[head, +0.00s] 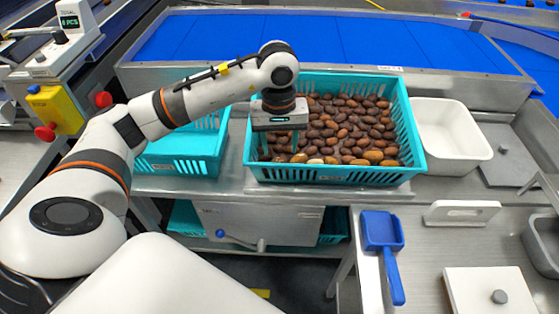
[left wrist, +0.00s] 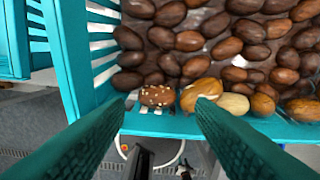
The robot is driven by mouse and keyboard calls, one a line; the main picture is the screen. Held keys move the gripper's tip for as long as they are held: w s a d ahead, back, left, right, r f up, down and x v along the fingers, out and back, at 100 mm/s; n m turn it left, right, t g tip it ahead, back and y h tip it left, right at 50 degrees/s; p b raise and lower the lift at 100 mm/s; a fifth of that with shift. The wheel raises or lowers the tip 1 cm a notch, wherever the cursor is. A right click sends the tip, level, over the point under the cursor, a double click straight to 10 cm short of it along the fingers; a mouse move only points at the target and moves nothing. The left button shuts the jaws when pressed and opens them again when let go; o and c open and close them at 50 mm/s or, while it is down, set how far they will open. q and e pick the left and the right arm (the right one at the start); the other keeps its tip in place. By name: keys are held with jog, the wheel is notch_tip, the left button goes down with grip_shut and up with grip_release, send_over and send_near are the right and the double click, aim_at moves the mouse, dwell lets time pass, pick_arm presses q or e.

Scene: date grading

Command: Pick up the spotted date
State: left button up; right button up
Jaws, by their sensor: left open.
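The spotted date (left wrist: 157,95), brown with pale specks, lies against the near wall of the teal crate (head: 330,175), close to a corner. My left gripper (head: 280,148) reaches down into the left part of the crate. In the left wrist view its two teal fingers (left wrist: 160,108) are wide apart with nothing between them, and the spotted date shows just beyond and between their tips. A larger orange-tan date (left wrist: 200,93) with a pale patch lies right beside the spotted one. In the head view I cannot make out the spotted date. My right gripper is not in view.
Many brown dates (head: 345,120) fill the crate, with paler ones along its near wall. An empty teal crate (head: 180,165) stands to the left and a white tub (head: 450,130) to the right. A blue scoop (head: 383,240) lies on the near right table.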

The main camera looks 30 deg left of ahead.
aim_at(279, 159)
pick_arm(q)
jog(key=f, duration=0.2)
jog(key=s+f, duration=0.1)
jog(key=f, duration=0.1)
jog(key=shift+f+p, duration=0.2)
jog(key=shift+p, duration=0.2)
jog(key=shift+w+f, duration=0.35)
jog(key=shift+f, duration=0.05)
jog(key=shift+r, duration=0.15)
jog(key=c, duration=0.4)
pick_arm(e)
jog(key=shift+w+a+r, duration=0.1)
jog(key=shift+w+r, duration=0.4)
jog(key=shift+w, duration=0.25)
pick_arm(q)
jog(key=shift+c, duration=0.2)
notch_tip(279, 159, up, 10)
jog(key=shift+b, duration=0.4)
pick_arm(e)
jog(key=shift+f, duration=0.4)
